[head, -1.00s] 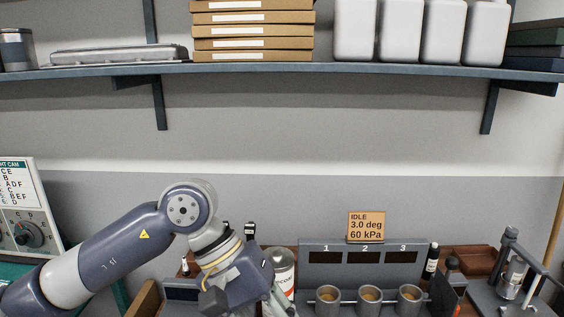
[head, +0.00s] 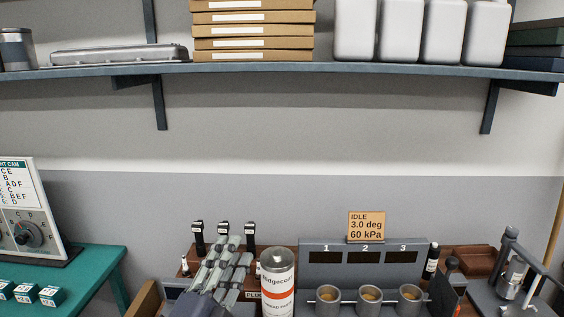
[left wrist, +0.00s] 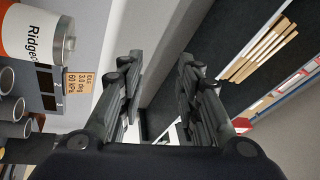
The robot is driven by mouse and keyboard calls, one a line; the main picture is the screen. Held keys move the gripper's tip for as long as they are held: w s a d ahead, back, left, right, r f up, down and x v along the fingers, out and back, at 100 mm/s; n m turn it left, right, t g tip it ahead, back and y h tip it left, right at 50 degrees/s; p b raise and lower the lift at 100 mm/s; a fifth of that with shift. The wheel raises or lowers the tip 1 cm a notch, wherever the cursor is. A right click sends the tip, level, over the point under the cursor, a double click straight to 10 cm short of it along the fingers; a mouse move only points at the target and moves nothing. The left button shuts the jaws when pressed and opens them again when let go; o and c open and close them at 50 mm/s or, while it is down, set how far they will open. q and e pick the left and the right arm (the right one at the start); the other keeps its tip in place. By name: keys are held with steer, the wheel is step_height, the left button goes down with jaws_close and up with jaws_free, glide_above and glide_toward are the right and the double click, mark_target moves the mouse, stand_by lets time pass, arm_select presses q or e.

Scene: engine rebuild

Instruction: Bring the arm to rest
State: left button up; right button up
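My left gripper (head: 232,258) shows at the bottom of the head view, left of the middle, with its fingers pointing up. The rest of that arm is out of the head view. In the left wrist view the two fingers of the left gripper (left wrist: 157,75) stand apart with nothing between them, so it is open and empty. In the head view the fingers overlap the picture of a brown rack. My right gripper and arm are in neither view.
A white can with an orange band (head: 277,284) stands just right of the gripper in the head view. Farther right are a grey fixture with three cups (head: 320,276) and an IDLE sign (head: 366,226). A teal table (head: 98,262) is at left. A shelf (head: 340,69) spans above.

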arm_select(q)
steer(key=s+a+f+n+g+y, duration=0.2)
steer(key=s+a+f+n+g, duration=0.15)
steer(key=f, duration=0.45)
steer(key=s+a+f+n+g+y, duration=0.2)
steer(key=f+n+g, duration=0.15)
steer(key=f, duration=0.35)
steer(key=s+a+f+n+g+y, duration=0.1)
steer(key=s+a+f+n+g, duration=0.2)
steer(key=f, duration=0.5)
steer(key=s+a+f+n+g, duration=0.1)
steer(key=s+f+n+g, duration=0.2)
steer(key=s+f, duration=0.45)
steer(key=s+a+f+n+g, duration=0.2)
steer(key=s+f+n+g, duration=0.15)
steer(key=s, duration=0.65)
steer(key=s+f+g+b, duration=0.25)
steer(key=f+b, duration=0.35)
steer(key=f, duration=2.8)
steer(key=s+a+f+m+b, duration=0.1)
steer(key=s+f+b, duration=0.3)
steer(key=s+f, duration=1.3)
steer(key=shift+a+f+y, duration=0.4)
steer(key=shift+a+f, duration=0.45)
steer(key=shift+f, duration=0.05)
